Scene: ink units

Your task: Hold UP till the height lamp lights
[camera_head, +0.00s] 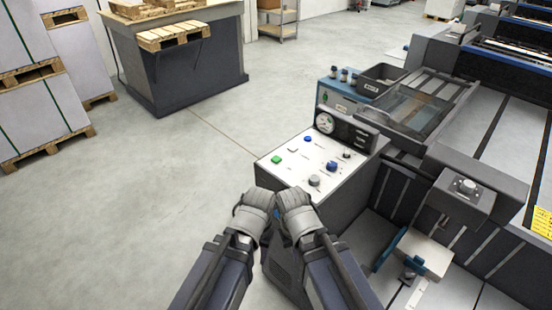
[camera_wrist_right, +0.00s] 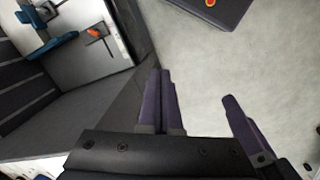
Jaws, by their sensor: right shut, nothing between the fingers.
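The white control panel (camera_head: 311,161) on the press's near end carries a green button (camera_head: 277,160), a white button (camera_head: 293,150), blue buttons and grey and black knobs. Its labels are too small to read, so I cannot tell which is UP or which is the height lamp. My left gripper (camera_head: 257,198) and right gripper (camera_head: 290,198) are side by side at the panel's near edge, below the buttons. In the right wrist view my right gripper's fingers (camera_wrist_right: 162,88) are together and empty. My left gripper's fingers are hidden or unclear.
A round gauge (camera_head: 325,123) and a blue box with bottles (camera_head: 343,92) stand behind the panel. The grey press fills the right side. A dark table with pallets (camera_head: 178,75) and stacked paper (camera_head: 30,80) stand at left. Open floor lies between.

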